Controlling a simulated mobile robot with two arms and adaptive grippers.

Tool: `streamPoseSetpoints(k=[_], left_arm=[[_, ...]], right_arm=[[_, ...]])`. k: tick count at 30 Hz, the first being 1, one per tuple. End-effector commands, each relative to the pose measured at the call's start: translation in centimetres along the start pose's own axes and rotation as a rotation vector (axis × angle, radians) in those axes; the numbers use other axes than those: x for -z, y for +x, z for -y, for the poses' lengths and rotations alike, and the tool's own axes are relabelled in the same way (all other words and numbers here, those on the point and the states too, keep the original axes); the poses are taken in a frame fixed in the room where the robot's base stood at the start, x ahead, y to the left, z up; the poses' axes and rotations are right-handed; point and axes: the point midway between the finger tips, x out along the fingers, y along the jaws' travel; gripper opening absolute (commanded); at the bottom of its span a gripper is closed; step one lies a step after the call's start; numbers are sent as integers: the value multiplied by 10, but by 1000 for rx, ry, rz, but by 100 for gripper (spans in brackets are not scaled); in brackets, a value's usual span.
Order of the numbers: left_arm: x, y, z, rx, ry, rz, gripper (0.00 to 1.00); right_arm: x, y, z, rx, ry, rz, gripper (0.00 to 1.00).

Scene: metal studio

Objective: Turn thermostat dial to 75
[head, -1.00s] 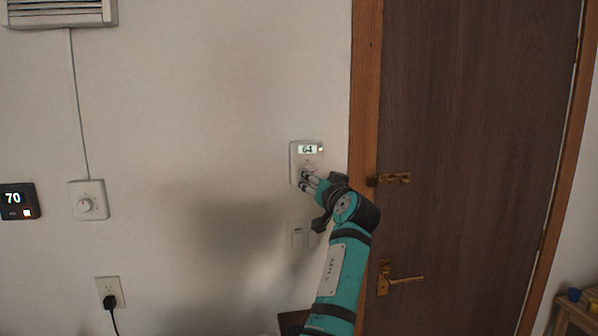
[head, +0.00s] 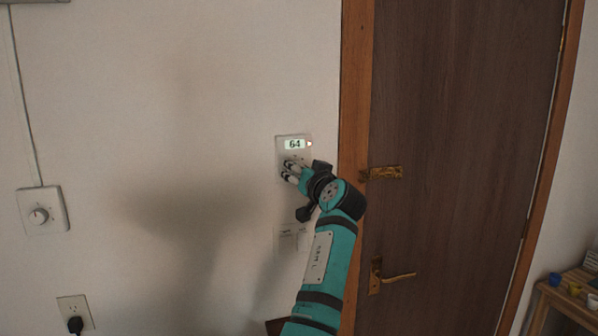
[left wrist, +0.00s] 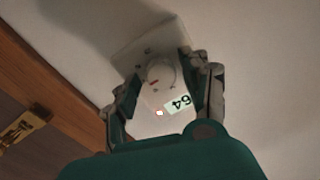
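The thermostat (head: 281,150) is a pale plate on the wall left of the door, with a lit display (head: 294,144) reading 64. Its round white dial (left wrist: 160,76) shows in the left wrist view, with a red mark on its face; the lit display (left wrist: 180,102) is nearby. My left gripper (head: 290,171) is at the thermostat and hides the dial in the head view. In the left wrist view my left gripper (left wrist: 163,75) is open, one finger on each side of the dial, with gaps visible; contact is not clear. My right gripper is out of view.
A wall switch plate (head: 302,240) sits below the thermostat, partly behind my arm. A brown door (head: 460,130) with a brass latch (head: 384,172) and handle (head: 398,277) stands right. Another dial plate (head: 42,211) and an outlet (head: 75,312) are left.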

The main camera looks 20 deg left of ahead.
Motion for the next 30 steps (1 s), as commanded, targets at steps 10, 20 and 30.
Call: streamPoseSetpoints(k=[10, 20, 30], left_arm=[[0, 0, 0, 0, 0, 1, 0], [0, 1, 1, 2, 47, -3, 0], [0, 1, 2, 7, 281, -18, 0]], right_arm=[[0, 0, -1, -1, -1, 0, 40], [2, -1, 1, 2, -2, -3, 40], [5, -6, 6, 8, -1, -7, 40]])
